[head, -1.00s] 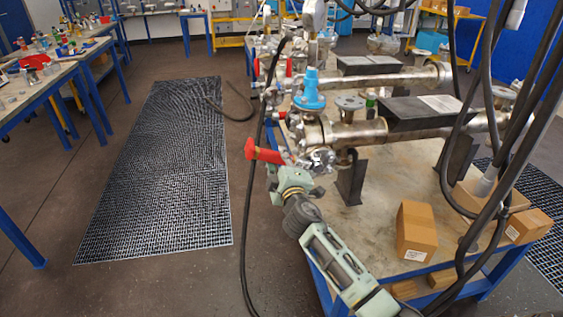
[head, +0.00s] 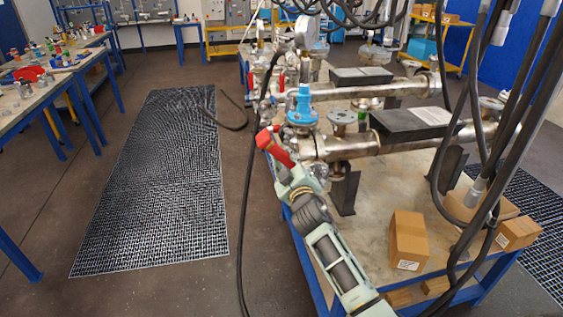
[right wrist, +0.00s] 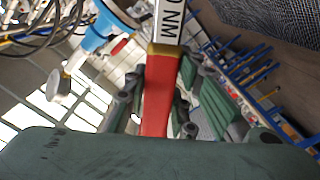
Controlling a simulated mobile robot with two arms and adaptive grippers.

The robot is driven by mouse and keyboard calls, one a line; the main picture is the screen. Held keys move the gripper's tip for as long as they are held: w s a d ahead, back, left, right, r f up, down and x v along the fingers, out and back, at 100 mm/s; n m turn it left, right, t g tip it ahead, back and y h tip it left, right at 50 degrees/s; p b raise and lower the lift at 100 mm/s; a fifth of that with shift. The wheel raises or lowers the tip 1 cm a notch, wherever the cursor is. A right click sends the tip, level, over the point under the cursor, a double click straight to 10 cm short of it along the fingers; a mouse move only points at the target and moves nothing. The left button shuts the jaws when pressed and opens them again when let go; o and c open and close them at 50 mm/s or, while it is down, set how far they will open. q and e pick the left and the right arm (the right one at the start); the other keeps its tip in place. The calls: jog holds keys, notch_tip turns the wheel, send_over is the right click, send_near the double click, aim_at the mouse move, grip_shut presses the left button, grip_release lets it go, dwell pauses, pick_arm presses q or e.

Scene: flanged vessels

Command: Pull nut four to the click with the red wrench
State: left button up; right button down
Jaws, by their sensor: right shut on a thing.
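The red wrench (head: 275,147) is tilted at the near left end of the front steel vessel (head: 345,142). My right gripper (head: 291,172) is just below it. In the right wrist view, the wrench's red grip (right wrist: 157,100) lies between the fingers of my right gripper (right wrist: 160,108), which is shut on it. A white section marked "NM" runs on from the grip past a brass-coloured band. The flange nuts are too small to tell apart, and nut four cannot be picked out. Whether the wrench head sits on a nut is hidden. My left gripper is not in view.
A blue-capped valve (head: 302,108) stands close above the wrench. A cardboard box (head: 409,240) sits on the blue-framed bench. Dark hoses hang at the right, and one black cable (head: 243,215) runs down the left side.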

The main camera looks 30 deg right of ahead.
jog(key=shift+s+a+p, duration=0.25)
jog(key=shift+s+p, duration=0.05)
jog(key=shift+s, duration=0.3)
jog(key=shift+p+v, duration=0.55)
jog(key=shift+v, duration=1.3)
